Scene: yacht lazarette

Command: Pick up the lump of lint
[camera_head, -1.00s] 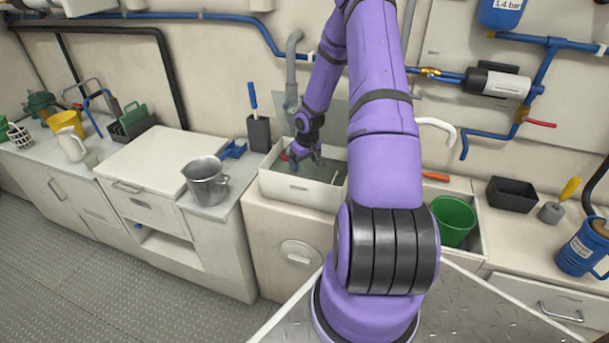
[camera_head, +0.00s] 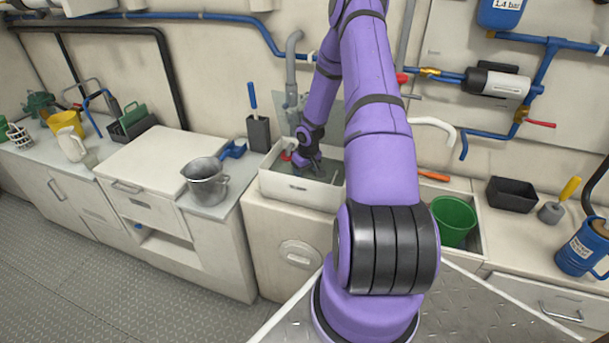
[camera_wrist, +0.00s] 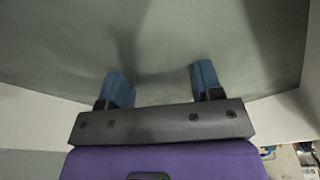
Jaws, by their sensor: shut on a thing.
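My gripper (camera_head: 307,169) is down inside an open white box (camera_head: 300,193) with a grey interior on the counter. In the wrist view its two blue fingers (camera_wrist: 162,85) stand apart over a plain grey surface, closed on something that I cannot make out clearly. The lump of lint does not show as a distinct shape in either view; the fingers and the dim grey background hide it.
A dark holder (camera_head: 258,133) with a blue-handled tool stands left of the box. A metal pot (camera_head: 206,187) is on the left counter. A green bucket (camera_head: 453,221) stands to the right. Pipes run along the back wall.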

